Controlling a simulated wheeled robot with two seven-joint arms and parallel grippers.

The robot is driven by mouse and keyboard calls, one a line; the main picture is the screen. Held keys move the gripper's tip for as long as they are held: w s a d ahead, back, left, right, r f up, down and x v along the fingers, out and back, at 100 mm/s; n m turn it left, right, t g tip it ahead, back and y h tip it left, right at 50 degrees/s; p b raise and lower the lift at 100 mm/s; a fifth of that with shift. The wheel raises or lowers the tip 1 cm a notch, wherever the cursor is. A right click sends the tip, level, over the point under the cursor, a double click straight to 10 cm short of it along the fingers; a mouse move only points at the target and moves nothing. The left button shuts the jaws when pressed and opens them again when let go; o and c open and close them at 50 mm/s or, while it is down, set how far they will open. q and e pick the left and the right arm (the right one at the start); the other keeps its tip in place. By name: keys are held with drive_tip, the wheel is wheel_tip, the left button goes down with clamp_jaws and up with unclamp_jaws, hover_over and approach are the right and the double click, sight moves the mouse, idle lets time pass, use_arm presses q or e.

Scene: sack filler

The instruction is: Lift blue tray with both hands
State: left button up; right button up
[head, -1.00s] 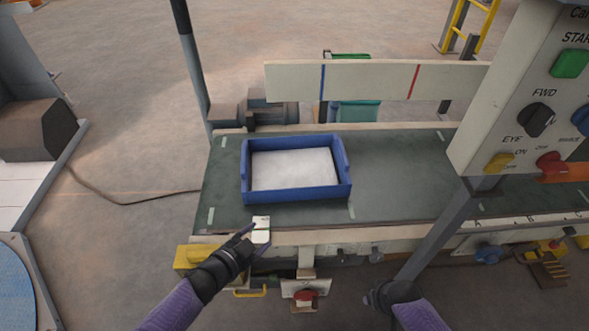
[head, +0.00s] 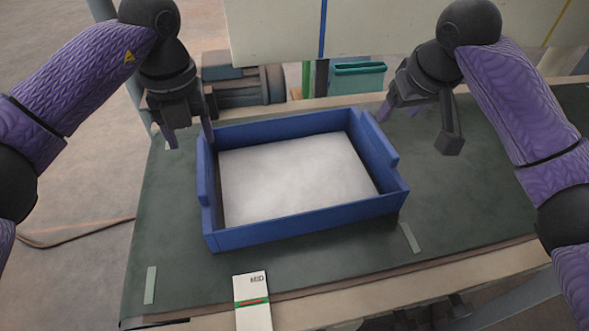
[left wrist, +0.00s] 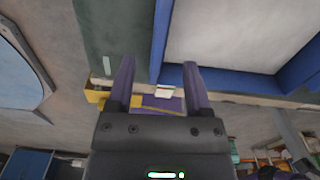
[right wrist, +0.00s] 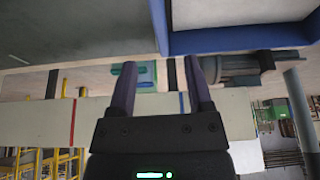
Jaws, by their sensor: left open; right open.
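The blue tray (head: 310,222) sits on the dark green surface in the head view, with raised grips on its left and right walls and a flat white filling (head: 295,178). Parts of the tray also show in the left wrist view (left wrist: 159,40) and right wrist view (right wrist: 240,40). My left gripper (head: 188,134) is open and empty by the tray's far left corner, one finger close to the left wall. My right gripper (head: 418,126) is open and empty, just outside the far right corner. Whether either touches the tray cannot be told.
The dark green surface (head: 460,190) is clear to the right of the tray. A white marker with a green and red band (head: 252,300) stands at the front edge. A pale board (head: 420,35), a grey motor (head: 243,88) and a teal bin (head: 357,78) are behind.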

sight(381, 133)
use_arm(q)
wheel_tip(381, 133, down, 10)
drive_tip(key=shift+r, duration=0.1)
use_arm(e)
drive_tip(key=x, duration=0.9)
drive_tip(key=shift+w+f, duration=0.1)
drive_tip(key=shift+f, duration=0.3)
use_arm(q)
clamp_jaws()
use_arm(e)
clamp_jaws()
use_arm(q)
drive_tip(key=shift+r, duration=0.1)
use_arm(e)
drive_tip(key=shift+r, duration=0.1)
